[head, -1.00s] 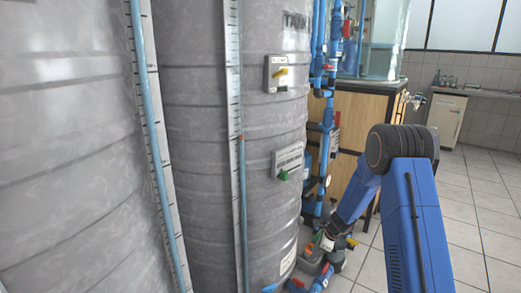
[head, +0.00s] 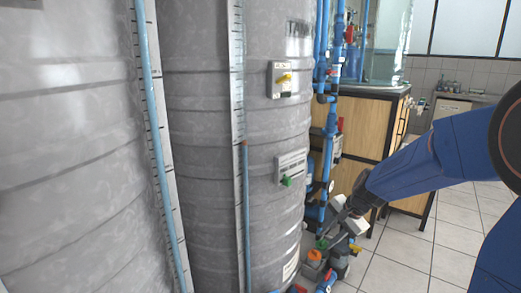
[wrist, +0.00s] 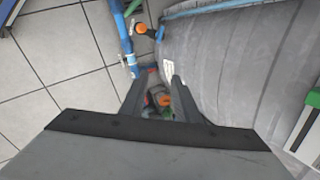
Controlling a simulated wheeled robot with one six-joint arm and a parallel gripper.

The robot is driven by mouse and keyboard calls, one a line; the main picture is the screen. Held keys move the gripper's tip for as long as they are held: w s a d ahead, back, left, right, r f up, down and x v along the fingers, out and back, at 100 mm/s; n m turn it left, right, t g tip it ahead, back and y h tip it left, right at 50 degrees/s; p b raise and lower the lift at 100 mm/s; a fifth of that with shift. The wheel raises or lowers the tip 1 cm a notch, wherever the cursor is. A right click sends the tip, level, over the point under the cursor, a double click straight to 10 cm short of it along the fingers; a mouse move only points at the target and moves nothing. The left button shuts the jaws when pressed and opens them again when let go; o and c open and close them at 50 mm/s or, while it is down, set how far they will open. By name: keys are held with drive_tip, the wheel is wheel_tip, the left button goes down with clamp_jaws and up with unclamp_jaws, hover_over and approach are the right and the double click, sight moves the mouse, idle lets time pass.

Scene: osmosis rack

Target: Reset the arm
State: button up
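My arm is blue with dark joints and enters the head view from the right edge. My gripper (head: 340,219) is at its lower end, just above the floor-level valves beside the grey tank. In the wrist view my gripper (wrist: 159,95) points down with its two dark fingers spread apart. An orange and green valve part (wrist: 165,102) shows between and below the fingers. I see nothing held. In the head view an orange valve part (head: 314,256) sits below and left of the gripper.
Two big grey tanks (head: 200,150) fill the left. Blue pipes (head: 323,100) with valves run up beside the nearer cabinet (head: 362,125). A white cabinet (head: 447,115) stands at the back right. Tiled floor (head: 420,255) lies open at the lower right.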

drive_tip(key=s+d+r+n+h, duration=0.1)
drive_tip(key=s+d+r+n, duration=0.1)
drive_tip(key=s, duration=0.8)
drive_tip(key=s+d+r+n+t+h, duration=0.1)
drive_tip(key=s+r+n, duration=0.3)
drive_tip(key=s, duration=0.7)
drive_tip(key=s+d+r+n+h, duration=0.1)
drive_tip(key=s+n, duration=0.4)
drive_tip(key=s, duration=0.6)
wheel_tip(320, 180, up, 3)
drive_tip(key=shift+d+f+n+h, duration=0.2)
drive_tip(key=shift+d+n+h, duration=0.15)
drive_tip(key=shift+d, duration=0.5)
drive_tip(key=shift+s, duration=0.1)
